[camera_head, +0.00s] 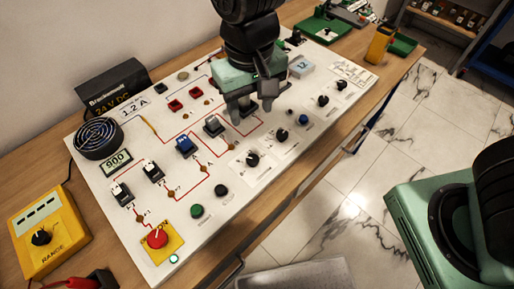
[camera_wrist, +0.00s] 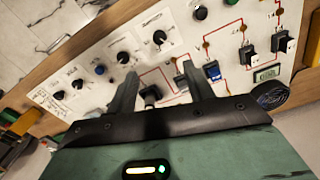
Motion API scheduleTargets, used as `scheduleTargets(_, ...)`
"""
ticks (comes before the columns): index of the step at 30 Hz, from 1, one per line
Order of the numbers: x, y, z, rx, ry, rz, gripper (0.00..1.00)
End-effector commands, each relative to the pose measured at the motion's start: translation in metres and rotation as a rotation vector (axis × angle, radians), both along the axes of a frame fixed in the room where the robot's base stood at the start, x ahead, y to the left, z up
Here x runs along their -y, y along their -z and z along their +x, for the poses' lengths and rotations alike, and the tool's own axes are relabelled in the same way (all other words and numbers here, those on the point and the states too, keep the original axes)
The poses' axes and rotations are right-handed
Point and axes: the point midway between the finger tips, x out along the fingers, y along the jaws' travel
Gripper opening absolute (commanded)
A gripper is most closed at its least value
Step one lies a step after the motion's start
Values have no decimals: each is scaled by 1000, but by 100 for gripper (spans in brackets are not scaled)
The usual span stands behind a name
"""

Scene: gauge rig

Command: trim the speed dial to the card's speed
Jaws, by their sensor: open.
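Several black rotary dials sit on the white panel (camera_head: 300,160). The largest-plated dial (camera_head: 252,159) is nearest the front buttons; it also shows in the wrist view (camera_wrist: 160,37). A second dial (camera_head: 282,135) sits beside it, also in the wrist view (camera_wrist: 123,58). Their labels are too small to read, so I cannot tell which is the speed dial. A green-framed display (camera_head: 117,162) seems to read 900; a white card (camera_head: 135,107) reads 1.2 A. My gripper (camera_head: 251,111) is open over the panel's middle, behind the dials. In the wrist view its fingers (camera_wrist: 159,72) straddle black switches.
Black and blue toggle switches (camera_head: 185,146) stand along the red lines. A red stop button (camera_head: 157,239) is at the front left, and a round fan (camera_head: 98,138) at the left. A yellow range box (camera_head: 45,235) stands left. The panel's front strip is clear.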

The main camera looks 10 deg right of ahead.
Motion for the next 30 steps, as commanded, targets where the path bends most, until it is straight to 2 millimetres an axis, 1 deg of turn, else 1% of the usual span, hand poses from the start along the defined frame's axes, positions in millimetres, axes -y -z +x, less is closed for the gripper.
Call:
scheduleTargets(4,-1,10,2,3,6,-5,52)
scheduleTargets(7,0,24,1,1,6,-7,52)
scheduleTargets(21,1,121,1,-1,7,-7,52)
scheduleTargets(27,0,154,1,1,6,-5,52)
scheduleTargets(30,0,165,2,2,5,-5,52)
